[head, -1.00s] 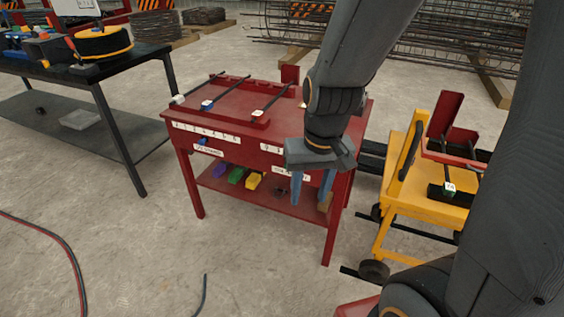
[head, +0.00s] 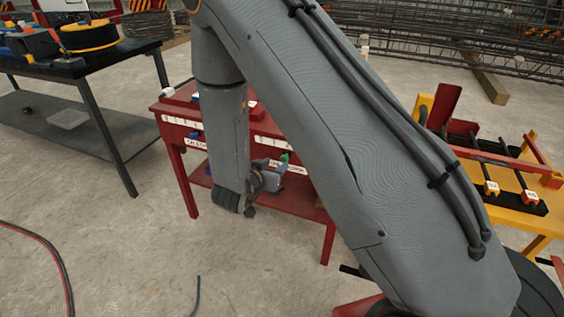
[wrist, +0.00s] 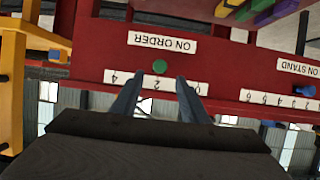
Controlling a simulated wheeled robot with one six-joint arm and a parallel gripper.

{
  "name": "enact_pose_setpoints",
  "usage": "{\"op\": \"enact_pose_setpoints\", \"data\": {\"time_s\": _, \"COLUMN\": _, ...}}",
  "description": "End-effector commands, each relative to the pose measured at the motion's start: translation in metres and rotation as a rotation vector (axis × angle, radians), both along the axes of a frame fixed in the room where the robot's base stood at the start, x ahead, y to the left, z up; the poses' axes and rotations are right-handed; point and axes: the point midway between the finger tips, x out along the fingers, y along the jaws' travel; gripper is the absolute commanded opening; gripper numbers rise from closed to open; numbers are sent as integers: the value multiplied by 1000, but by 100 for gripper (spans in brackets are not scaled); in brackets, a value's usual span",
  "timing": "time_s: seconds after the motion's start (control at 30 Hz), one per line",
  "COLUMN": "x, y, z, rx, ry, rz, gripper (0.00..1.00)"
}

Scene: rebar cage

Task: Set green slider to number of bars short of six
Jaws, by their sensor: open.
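The green slider (wrist: 160,66) shows in the wrist view as a round knob on the red table's front, between the upside-down "ON ORDER" label (wrist: 162,42) and a white number scale (wrist: 145,80). It looks close to the 2, but a finger hides part of the scale. My gripper (wrist: 157,82) is open, its two blue fingers pointing at the table front on either side of the knob; contact cannot be told. In the head view my gripper (head: 272,178) is low before the red table (head: 300,198), partly hidden by my arm.
A blue slider (wrist: 305,91) sits by the "ON STAND" label (wrist: 298,67). Coloured blocks (wrist: 262,10) lie on the lower shelf. A black table (head: 110,62) stands left. My arm hides most of the red tabletop.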

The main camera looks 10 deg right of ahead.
Motion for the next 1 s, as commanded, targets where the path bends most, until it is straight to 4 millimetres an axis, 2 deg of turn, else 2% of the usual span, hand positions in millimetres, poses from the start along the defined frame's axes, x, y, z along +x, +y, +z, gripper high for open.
{"op": "enact_pose_setpoints", "data": {"time_s": 0.43, "x": 46, "y": -35, "z": -23, "rx": 1, "ry": -2, "rz": -2, "gripper": 41}}
{"op": "enact_pose_setpoints", "data": {"time_s": 0.6, "x": 54, "y": -40, "z": -27, "rx": 2, "ry": 0, "rz": -2, "gripper": 41}}
{"op": "enact_pose_setpoints", "data": {"time_s": 0.87, "x": 55, "y": -40, "z": -27, "rx": 1, "ry": 0, "rz": 0, "gripper": 41}}
{"op": "enact_pose_setpoints", "data": {"time_s": 1.0, "x": 55, "y": -40, "z": -27, "rx": 1, "ry": 0, "rz": 0, "gripper": 19}}
